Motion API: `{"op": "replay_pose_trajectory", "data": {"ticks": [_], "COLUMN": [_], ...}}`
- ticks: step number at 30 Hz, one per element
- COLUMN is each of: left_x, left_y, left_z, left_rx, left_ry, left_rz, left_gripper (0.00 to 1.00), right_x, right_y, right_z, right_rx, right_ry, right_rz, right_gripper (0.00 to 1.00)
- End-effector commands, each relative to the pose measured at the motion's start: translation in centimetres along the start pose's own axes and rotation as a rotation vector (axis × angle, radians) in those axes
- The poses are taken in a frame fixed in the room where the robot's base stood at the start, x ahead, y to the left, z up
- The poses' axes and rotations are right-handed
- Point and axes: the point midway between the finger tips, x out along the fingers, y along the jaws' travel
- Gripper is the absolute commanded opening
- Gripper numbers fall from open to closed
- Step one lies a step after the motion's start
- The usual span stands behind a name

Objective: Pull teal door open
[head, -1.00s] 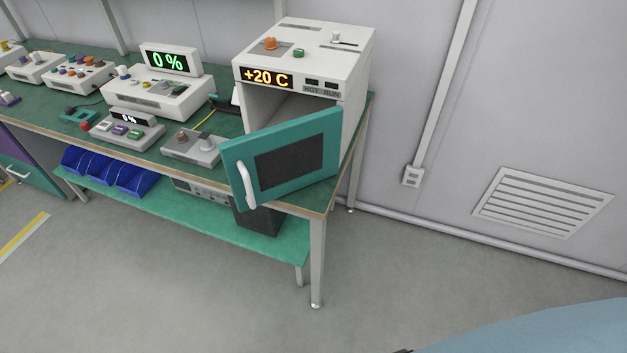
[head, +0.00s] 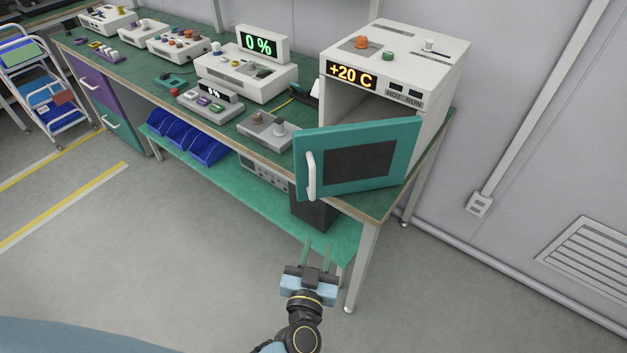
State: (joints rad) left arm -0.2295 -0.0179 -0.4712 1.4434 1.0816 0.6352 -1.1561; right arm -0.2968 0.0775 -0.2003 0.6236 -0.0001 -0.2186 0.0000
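The teal door (head: 405,157) has a dark window and a white vertical handle (head: 311,175) near its left edge. It is hinged on the right of a white oven-like box (head: 443,52) and stands partly open, with the dark inside of the box showing above it. My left gripper (head: 320,243) is below the door, in front of the bench's lower shelf in the picture. Its two fingers are apart with nothing between them, and it is clear of the handle. My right gripper is not in view.
The box stands at the right end of a green-topped bench (head: 150,75) with several control units. A bench leg (head: 361,268) is just right of my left gripper. A white cart (head: 35,75) stands far left. The front floor is clear.

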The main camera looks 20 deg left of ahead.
Motion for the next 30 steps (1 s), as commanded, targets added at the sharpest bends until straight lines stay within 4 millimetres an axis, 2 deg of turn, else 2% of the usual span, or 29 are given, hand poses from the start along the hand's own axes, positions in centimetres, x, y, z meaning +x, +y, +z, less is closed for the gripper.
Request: {"op": "replay_pose_trajectory", "data": {"ticks": [1,3,6,11,14,24,30], "left_x": [0.4,0.6,0.7,1.5,2.9,9.9,12.7], "left_y": [-0.3,-0.8,-1.3,-1.7,-2.0,-3.5,-4.1], "left_z": [-2.5,-4.8,-6.6,-7.3,-7.3,-7.5,-7.6], "left_rx": [-0.026,-0.047,-0.066,-0.073,-0.071,-0.069,-0.07], "left_ry": [0.033,0.05,0.053,0.05,0.051,0.052,0.051], "left_rz": [-0.059,-0.127,-0.184,-0.211,-0.21,-0.208,-0.208], "left_gripper": [0.32,0.32,0.32,0.32,0.32,0.32,0.32], "right_x": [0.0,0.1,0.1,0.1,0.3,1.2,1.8], "right_y": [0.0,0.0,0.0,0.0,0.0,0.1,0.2], "right_z": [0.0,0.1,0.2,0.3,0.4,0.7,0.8], "right_rx": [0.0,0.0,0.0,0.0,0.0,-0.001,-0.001], "right_ry": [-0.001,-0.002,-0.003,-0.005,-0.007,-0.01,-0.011], "right_rz": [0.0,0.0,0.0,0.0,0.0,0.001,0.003], "right_gripper": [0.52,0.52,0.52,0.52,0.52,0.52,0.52]}}
